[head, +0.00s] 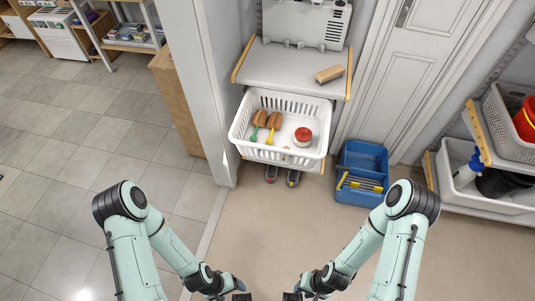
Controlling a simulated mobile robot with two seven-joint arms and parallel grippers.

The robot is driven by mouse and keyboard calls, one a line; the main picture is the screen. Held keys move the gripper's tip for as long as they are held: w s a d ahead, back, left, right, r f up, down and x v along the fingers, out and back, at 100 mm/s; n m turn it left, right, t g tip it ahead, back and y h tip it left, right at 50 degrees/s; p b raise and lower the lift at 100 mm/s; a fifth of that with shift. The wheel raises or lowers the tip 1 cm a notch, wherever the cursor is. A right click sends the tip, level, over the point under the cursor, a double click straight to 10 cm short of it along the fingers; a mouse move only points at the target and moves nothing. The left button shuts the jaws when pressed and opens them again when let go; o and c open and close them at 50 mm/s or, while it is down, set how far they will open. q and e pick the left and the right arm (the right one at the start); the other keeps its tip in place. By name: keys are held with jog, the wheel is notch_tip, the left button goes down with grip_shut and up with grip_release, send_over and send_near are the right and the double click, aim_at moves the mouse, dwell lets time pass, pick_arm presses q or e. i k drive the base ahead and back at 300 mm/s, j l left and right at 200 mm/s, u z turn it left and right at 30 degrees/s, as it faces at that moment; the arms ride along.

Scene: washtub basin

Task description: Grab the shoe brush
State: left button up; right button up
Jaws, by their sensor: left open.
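A tan, block-shaped brush (329,74) lies on the grey upper shelf (285,69), near its right end. It looks like the shoe brush, though its bristles cannot be made out. Two brown-headed brushes, one with a green handle (255,133) and one with a yellow handle (270,137), lie in the white basket (284,159) below. My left gripper (241,297) is open at the bottom edge, far below and in front of the shelf. My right gripper (292,297) is beside it, cut off by the frame, so its jaws cannot be judged. Neither gripper touches a brush.
A red and white round container (303,136) sits in the basket. A blue crate (362,161) stands on the floor to the right, and shoes (271,173) stand under the basket. A wall edge (207,100) rises left of the shelf. The floor before the shelf is clear.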

aim_at(323, 78)
jog(key=l+u, duration=0.1)
jog(key=u, duration=0.35)
jog(key=l+u, duration=0.15)
jog(key=u, duration=0.35)
jog(key=l+u, duration=0.15)
jog(key=u, duration=0.3)
jog(key=k+l+u, duration=0.1)
jog(key=l+u, duration=0.15)
jog(key=k+l+u, duration=0.25)
jog(key=l+u, duration=0.25)
jog(key=l, duration=0.15)
jog(key=k, duration=0.05)
